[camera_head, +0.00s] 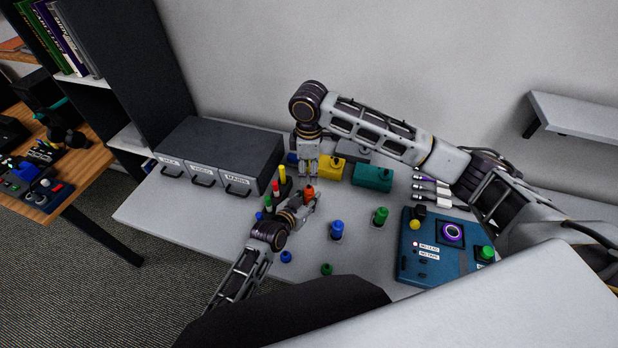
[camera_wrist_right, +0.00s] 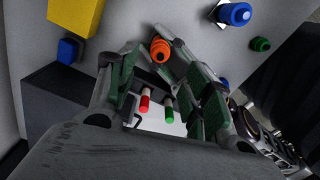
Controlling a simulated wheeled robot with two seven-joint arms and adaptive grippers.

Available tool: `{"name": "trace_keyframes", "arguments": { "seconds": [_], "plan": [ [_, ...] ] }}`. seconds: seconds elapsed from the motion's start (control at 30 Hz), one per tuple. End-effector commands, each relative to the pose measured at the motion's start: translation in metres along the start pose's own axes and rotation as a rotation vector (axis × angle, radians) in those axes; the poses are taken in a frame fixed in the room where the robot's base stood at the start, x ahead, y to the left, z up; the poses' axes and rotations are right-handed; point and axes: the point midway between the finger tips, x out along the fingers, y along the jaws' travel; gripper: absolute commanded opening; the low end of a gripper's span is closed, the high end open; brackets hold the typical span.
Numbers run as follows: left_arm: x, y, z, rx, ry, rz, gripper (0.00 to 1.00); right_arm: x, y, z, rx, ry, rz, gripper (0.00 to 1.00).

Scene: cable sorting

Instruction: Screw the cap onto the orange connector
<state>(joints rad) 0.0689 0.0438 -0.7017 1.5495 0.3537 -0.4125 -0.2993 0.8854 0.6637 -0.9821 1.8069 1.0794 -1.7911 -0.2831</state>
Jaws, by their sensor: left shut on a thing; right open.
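An orange connector (camera_head: 309,190) stands up at the fingertips of my left gripper (camera_head: 306,203), which is shut on it. My right gripper (camera_head: 308,176) points down just above and behind it, open and apparently empty. In the right wrist view the orange piece (camera_wrist_right: 160,50) appears near the tips of the right gripper's spread fingers (camera_wrist_right: 157,62). Whether a separate cap sits on the orange connector cannot be told. A loose blue cap (camera_head: 286,256) and a loose green cap (camera_head: 326,269) lie toward the table's front.
A blue connector (camera_head: 337,230) and a green connector (camera_head: 380,215) stand to the right. Red (camera_head: 276,187) and green (camera_head: 268,204) posts stand close left of the grippers. A drawer unit (camera_head: 217,155), yellow box (camera_head: 331,172) and teal box (camera_head: 372,178) stand behind. A blue device (camera_head: 425,262) sits right.

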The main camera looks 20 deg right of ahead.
Motion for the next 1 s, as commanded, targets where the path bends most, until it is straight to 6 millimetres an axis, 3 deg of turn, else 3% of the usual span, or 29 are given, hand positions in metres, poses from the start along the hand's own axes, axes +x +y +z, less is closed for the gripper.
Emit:
{"name": "trace_keyframes", "arguments": {
  "seconds": [0.3, 0.7, 0.73, 0.9, 1.0],
  "plan": [
    [0.0, 0.0, 0.0, 0.0, 0.0, 0.0, 0.0, -0.034, 0.0, 0.0, 0.0, 0.001, 0.0, 0.5],
    [0.0, 0.0, 0.0, 0.0, 0.0, 0.0, 0.0, -0.039, 0.0, 0.0, 0.0, 0.0, 0.0, 0.5],
    [0.0, 0.0, 0.0, 0.0, 0.0, 0.0, 0.32, -0.039, 0.0, 0.0, 0.0, 0.0, 0.0, 0.5],
    [0.0, 0.0, 0.0, 0.0, 0.0, 0.0, 0.54, -0.038, 0.0, 0.0, 0.0, 0.0, 0.0, 0.5],
    [0.0, 0.0, 0.0, 0.0, 0.0, 0.0, 0.55, -0.038, 0.0, 0.0, 0.0, 0.0, 0.0, 0.5]
  ]
}}
